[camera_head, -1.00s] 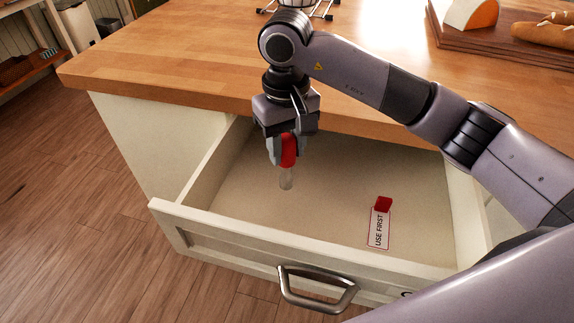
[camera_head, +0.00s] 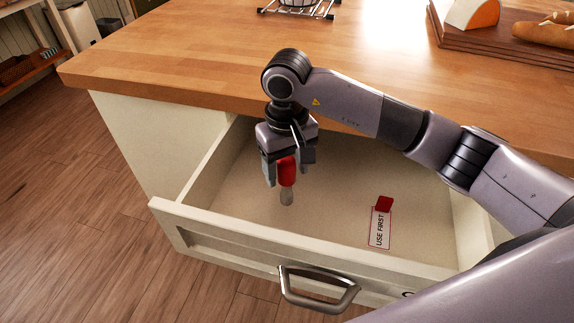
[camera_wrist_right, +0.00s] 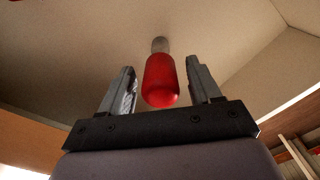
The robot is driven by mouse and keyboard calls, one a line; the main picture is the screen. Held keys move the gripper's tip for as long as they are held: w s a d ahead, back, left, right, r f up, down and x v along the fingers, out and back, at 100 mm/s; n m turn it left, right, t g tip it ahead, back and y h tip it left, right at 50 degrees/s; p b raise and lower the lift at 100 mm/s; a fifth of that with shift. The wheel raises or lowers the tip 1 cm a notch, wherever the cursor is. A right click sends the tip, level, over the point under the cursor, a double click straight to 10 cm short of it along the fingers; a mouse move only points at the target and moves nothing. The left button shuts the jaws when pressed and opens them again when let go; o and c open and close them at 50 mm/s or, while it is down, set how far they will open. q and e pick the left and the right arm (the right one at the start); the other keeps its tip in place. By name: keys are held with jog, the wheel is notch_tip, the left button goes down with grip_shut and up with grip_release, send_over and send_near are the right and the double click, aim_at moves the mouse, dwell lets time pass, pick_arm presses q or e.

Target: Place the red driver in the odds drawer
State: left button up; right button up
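The red driver (camera_head: 287,171) has a red handle and a pale shaft pointing down. It is upright inside the open odds drawer (camera_head: 245,243), toward the left of its interior. My right gripper (camera_head: 285,172) reaches down into the drawer around the handle. In the right wrist view the red handle (camera_wrist_right: 161,80) stands between the two spread fingers, with a narrow gap on each side. The shaft tip is near the drawer floor; I cannot tell for sure whether it touches. My left gripper is not in view.
A white "USE FIRST" tag (camera_head: 380,227) with a red clip lies at the drawer's right. The rest of the drawer floor is bare. The wooden counter (camera_head: 190,65) overhangs the drawer's back. A board (camera_head: 490,45) with bread and cheese and a wire rack (camera_head: 300,10) stand on it.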

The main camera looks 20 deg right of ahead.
notch_tip(320, 180, up, 12)
jog(key=shift+r, duration=0.2)
dwell(0.5)
jog(key=shift+s+f, duration=0.1)
dwell(0.3)
